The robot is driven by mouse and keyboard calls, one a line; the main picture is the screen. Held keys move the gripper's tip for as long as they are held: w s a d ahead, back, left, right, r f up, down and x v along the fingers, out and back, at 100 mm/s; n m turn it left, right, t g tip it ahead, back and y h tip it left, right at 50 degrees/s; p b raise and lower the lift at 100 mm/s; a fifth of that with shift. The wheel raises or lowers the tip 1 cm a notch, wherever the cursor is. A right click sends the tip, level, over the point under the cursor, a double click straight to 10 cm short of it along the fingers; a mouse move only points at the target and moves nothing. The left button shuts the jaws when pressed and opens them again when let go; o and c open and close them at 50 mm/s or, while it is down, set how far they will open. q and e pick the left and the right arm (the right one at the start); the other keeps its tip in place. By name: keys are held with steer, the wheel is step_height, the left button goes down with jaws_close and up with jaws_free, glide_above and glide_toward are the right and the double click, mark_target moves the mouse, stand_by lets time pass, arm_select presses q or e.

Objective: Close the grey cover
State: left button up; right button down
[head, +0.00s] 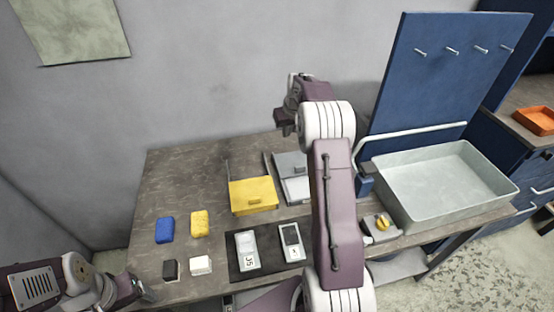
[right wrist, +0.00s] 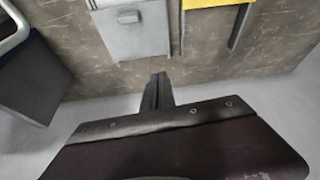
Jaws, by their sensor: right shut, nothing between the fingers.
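The grey cover (head: 289,163) is a flat panel with a small handle, right of the yellow cover. It sits towards the wall, with a lighter grey surface (head: 297,190) bare in front of it. My right arm hides its right side in the head view. In the right wrist view the grey cover (right wrist: 138,38) shows with its handle near the top. My right gripper (head: 284,118) is shut and empty, on the wall side of the cover; its fingers (right wrist: 157,92) appear apart from the cover's edge. My left gripper (head: 146,291) is low at the left; its jaws are unclear.
The yellow cover (head: 253,195) lies left, with dark rails behind it. A grey basin (head: 440,180) and blue pegboard (head: 435,80) stand right. Blue (head: 165,229) and yellow (head: 200,223) sponges and two meters (head: 247,250) (head: 291,242) lie in front. The wall is close behind.

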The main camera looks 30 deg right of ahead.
steer(key=s+d+f+m, duration=0.1)
steer(key=s+d+f, duration=0.1)
steer(key=d+f, duration=0.2)
steer(key=p, duration=0.2)
glide_above(299, 160)
steer(key=a, duration=0.2)
steer(key=shift+g, duration=0.4)
step_height(299, 160, down, 10)
steer(key=shift+d+r, duration=0.1)
steer(key=shift+r, duration=0.1)
steer(key=shift+s, duration=0.35)
steer(key=shift+s+a+p, duration=0.3)
steer(key=shift+s, duration=0.45)
steer(key=shift+s+a+p, duration=0.25)
steer(key=shift+s+p, duration=0.05)
steer(key=shift+s, duration=0.45)
steer(key=shift+s+f, duration=0.1)
steer(key=shift+f, duration=0.05)
